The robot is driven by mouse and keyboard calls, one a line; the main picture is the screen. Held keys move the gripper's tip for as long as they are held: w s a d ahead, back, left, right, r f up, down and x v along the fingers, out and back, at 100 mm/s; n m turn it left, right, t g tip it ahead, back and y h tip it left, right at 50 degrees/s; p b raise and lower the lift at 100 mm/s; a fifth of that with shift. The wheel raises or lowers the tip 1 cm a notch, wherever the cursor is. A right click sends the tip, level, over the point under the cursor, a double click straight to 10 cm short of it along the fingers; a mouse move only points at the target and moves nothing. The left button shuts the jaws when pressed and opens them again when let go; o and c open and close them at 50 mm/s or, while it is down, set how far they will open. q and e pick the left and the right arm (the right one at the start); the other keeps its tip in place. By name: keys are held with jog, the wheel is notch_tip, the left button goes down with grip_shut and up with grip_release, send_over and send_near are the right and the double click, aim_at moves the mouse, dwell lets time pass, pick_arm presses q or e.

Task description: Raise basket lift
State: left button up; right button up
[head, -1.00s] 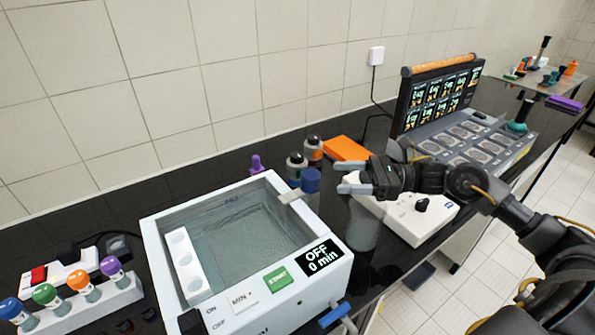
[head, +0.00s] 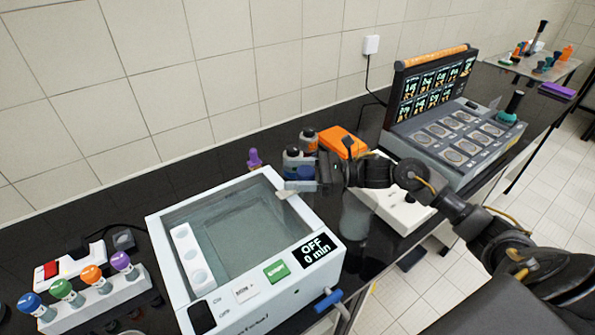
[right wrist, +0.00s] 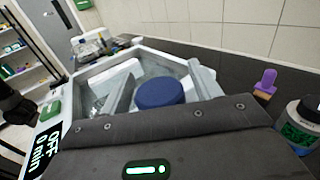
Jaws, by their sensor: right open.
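The white bath (head: 262,292) stands on the dark bench with clear liquid in its tank and a display reading "OFF 0 min". The blue round knob of the basket lift (head: 302,173) is at the bath's back right corner, and it shows from above in the right wrist view (right wrist: 160,93). My right gripper (head: 296,180) is open at the knob, its fingers pointing left over the bath's rim. In the right wrist view the knob lies between the two grey fingers; I cannot tell whether they touch it. My left gripper is not in view.
A white device (head: 400,212) stands right, below my right arm.

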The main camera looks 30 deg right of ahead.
grip_shut()
notch_tip(320, 180, up, 9)
jog(key=shift+f+b, duration=0.1)
jog(key=shift+b, duration=0.45)
jog(key=shift+w+d+r, duration=0.1)
jog(key=shift+r, duration=0.15)
jog(key=shift+c, duration=1.3)
grip_release()
jog(key=shift+o, duration=1.2)
jog(key=shift+f, duration=0.1)
